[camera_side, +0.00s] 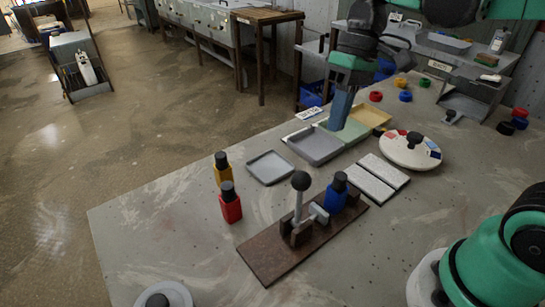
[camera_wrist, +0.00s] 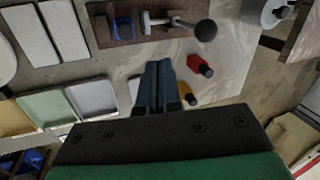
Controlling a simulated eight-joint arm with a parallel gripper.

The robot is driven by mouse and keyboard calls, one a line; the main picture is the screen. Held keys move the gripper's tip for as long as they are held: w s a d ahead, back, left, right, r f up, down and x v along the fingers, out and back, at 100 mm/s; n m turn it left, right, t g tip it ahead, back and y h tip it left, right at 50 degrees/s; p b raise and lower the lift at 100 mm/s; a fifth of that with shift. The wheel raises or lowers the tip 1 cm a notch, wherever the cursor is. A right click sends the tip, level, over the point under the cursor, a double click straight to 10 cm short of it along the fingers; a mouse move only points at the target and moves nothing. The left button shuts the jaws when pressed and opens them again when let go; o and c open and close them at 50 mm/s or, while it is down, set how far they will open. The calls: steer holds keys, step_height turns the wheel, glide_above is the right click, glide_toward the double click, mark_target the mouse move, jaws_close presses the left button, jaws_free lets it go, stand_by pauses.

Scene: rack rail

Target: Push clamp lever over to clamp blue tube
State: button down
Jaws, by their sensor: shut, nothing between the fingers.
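The clamp lever (camera_side: 298,207) is a grey rod with a dark ball knob, standing nearly upright on a brown base board (camera_side: 270,264). The blue tube (camera_side: 335,198) has a black cap and stands on the same board, right of the lever. In the wrist view, the lever's knob (camera_wrist: 206,30) is at the top right and the blue tube (camera_wrist: 123,27) is left of it. My gripper (camera_side: 338,120) is shut and empty, above the trays behind the board. Its closed fingers (camera_wrist: 158,66) point toward the board in the wrist view, apart from lever and tube.
A red bottle (camera_side: 231,207) and a yellow bottle (camera_side: 222,170) stand left of the board. A grey tray (camera_side: 270,168) lies behind it. White slabs (camera_side: 383,171) and a round white disc (camera_side: 410,153) are to the right. The table's front left is mostly clear.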

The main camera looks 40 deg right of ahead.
steer(key=s+a+f, duration=0.1)
steer(key=a+f, duration=0.3)
steer(key=a, duration=0.1)
steer(key=shift+a, duration=0.1)
stand_by(0.5)
steer(key=a+f+h, duration=0.3)
steer(key=a+f, duration=0.1)
steer(key=a, duration=0.8)
steer(key=shift+a, duration=0.25)
stand_by(0.6)
